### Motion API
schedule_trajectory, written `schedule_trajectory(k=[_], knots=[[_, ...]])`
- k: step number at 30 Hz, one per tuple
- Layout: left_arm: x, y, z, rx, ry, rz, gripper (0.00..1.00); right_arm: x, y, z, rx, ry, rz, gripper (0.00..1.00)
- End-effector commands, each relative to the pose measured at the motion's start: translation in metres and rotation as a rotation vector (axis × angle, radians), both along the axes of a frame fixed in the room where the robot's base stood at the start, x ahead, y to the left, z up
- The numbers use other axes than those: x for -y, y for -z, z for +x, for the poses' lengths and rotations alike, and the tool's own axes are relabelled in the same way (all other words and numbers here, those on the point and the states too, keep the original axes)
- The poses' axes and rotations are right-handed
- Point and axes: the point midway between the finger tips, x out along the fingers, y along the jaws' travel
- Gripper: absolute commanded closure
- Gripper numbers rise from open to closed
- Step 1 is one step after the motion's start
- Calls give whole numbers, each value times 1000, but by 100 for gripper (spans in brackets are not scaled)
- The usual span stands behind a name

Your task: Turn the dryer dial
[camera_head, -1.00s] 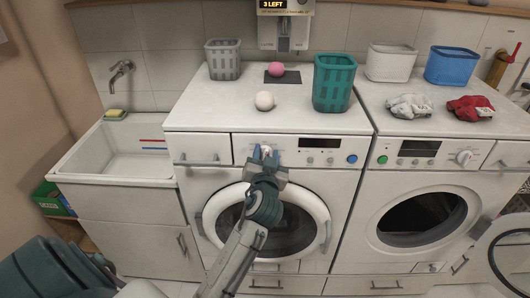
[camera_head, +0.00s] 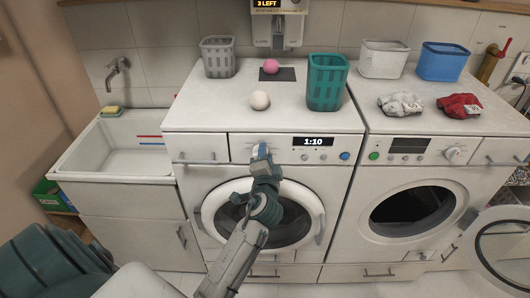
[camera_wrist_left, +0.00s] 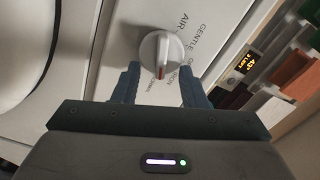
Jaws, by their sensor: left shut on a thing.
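The dial (camera_wrist_left: 160,48) is a white round knob with a raised grip and a red mark, on the front panel of the left machine (camera_head: 180,205). Printed words, among them AIR and GENTLE, curve around it. My left gripper (camera_head: 262,153) is at this panel, its fingers on either side of the dial and shut on it. In the head view the gripper mostly hides the dial. The machine's display (camera_head: 313,141) reads 1:10. My right gripper is not in view.
The right machine (camera_head: 345,235) has its own dial (camera_head: 453,154) and its round door (camera_head: 500,250) stands open. A sink (camera_head: 115,150) is at left.

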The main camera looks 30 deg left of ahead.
Motion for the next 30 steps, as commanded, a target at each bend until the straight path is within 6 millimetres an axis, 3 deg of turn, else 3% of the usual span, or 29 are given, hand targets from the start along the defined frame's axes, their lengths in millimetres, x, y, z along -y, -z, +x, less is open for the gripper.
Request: schedule_trajectory(k=[12, 27, 28, 30], knots=[[1, 4, 0, -84, 0, 131, 84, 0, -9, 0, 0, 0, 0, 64], [1, 5, 0, -91, 0, 142, 84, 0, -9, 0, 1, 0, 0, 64], [1, 5, 0, -91, 0, 142, 55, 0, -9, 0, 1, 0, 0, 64], [1, 4, 0, -90, 0, 143, 42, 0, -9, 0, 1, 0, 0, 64]])
